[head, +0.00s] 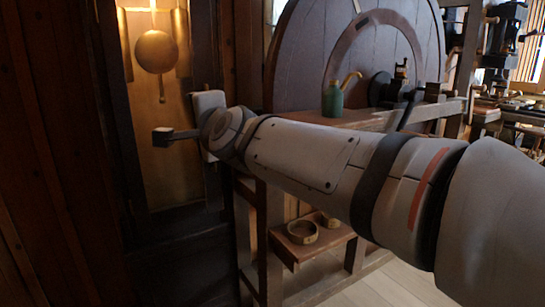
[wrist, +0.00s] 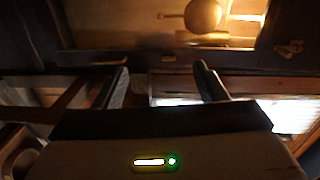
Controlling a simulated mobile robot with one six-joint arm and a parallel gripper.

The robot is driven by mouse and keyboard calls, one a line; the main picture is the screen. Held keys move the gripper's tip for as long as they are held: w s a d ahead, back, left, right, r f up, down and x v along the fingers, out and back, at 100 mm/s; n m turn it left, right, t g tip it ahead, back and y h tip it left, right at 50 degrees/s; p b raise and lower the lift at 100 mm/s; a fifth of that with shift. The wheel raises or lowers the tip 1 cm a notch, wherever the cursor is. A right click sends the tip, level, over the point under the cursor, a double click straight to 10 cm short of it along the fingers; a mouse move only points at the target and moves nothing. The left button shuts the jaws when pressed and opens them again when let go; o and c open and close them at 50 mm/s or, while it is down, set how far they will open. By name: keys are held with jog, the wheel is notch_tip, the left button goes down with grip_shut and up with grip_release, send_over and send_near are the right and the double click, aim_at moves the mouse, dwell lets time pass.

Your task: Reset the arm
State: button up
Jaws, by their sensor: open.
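My arm stretches across the head view from the lower right to the left. My gripper (head: 165,136) is at its far end, in front of the tall clock case (head: 160,190) on the left. In the wrist view my gripper (wrist: 160,78) shows two dark fingers spread well apart, with nothing between them. The clock's round pendulum bob (head: 156,51) hangs inside the case, and it shows beyond the fingers in the wrist view (wrist: 203,15). Part of the gripper is hidden behind the wrist in the head view.
A large wooden wheel (head: 310,45) stands behind my arm. A green can (head: 332,99) sits on the wooden bench frame (head: 375,122) close behind the forearm. Below, a low shelf (head: 300,248) holds round wooden rings (head: 302,232). Open floor (head: 390,288) shows at the lower right.

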jog(key=s+d+f+n+g+h+p, duration=0.1)
jog(key=s+d+n+g+h+p, duration=0.2)
jog(key=d+p, duration=0.5)
jog(key=s+d+f+n+g+h+p, duration=0.2)
jog(key=s+d+n+g+p, duration=0.15)
jog(key=d+p, duration=0.5)
jog(key=s+d+f+n+g+h+p, duration=0.2)
jog(key=s+d+n+g+h+p, duration=0.2)
jog(key=s+d+p, duration=0.8)
jog(key=s+d+g, duration=0.1)
jog(key=s+g, duration=0.1)
jog(key=s, duration=0.1)
jog(key=shift+s, duration=0.15)
jog(key=shift+n, duration=0.25)
jog(key=shift+c, duration=0.3)
